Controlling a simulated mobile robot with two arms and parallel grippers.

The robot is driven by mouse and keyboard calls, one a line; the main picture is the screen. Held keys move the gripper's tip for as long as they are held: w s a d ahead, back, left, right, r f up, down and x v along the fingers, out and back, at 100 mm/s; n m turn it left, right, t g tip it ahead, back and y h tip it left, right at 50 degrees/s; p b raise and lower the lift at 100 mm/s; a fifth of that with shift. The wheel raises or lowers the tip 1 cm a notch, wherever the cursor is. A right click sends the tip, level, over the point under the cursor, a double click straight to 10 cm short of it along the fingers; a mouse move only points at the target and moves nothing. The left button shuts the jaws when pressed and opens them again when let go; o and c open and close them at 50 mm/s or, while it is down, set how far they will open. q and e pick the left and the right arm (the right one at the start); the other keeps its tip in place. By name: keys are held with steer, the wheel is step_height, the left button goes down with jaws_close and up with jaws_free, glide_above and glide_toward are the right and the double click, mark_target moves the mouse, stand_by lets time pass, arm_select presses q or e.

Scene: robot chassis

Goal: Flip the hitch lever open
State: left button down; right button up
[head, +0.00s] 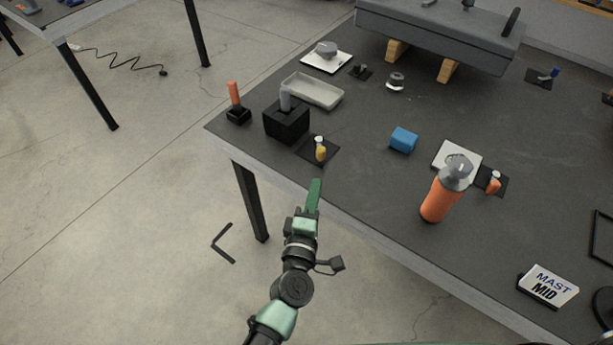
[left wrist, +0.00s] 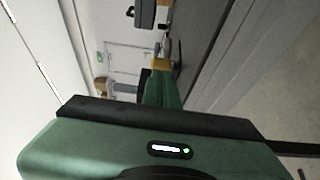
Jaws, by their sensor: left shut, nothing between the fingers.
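My left gripper (head: 316,182) is shut and empty, in front of the table's near edge in the head view. Its green fingers point up the picture toward a small yellow lever (head: 320,154) with a pale tip, on a black plate. In the left wrist view, a yellow part (left wrist: 161,63) shows just past the fingers (left wrist: 157,88); the gap cannot be judged. No label tells which is the hitch lever. My right gripper is not in view.
A black block (head: 286,125) with a grey handle and an orange-handled piece (head: 234,92) stand left of the yellow lever.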

arm_select(q)
steer(key=s, duration=0.2)
steer(key=s+d, duration=0.1)
steer(key=s, duration=0.1)
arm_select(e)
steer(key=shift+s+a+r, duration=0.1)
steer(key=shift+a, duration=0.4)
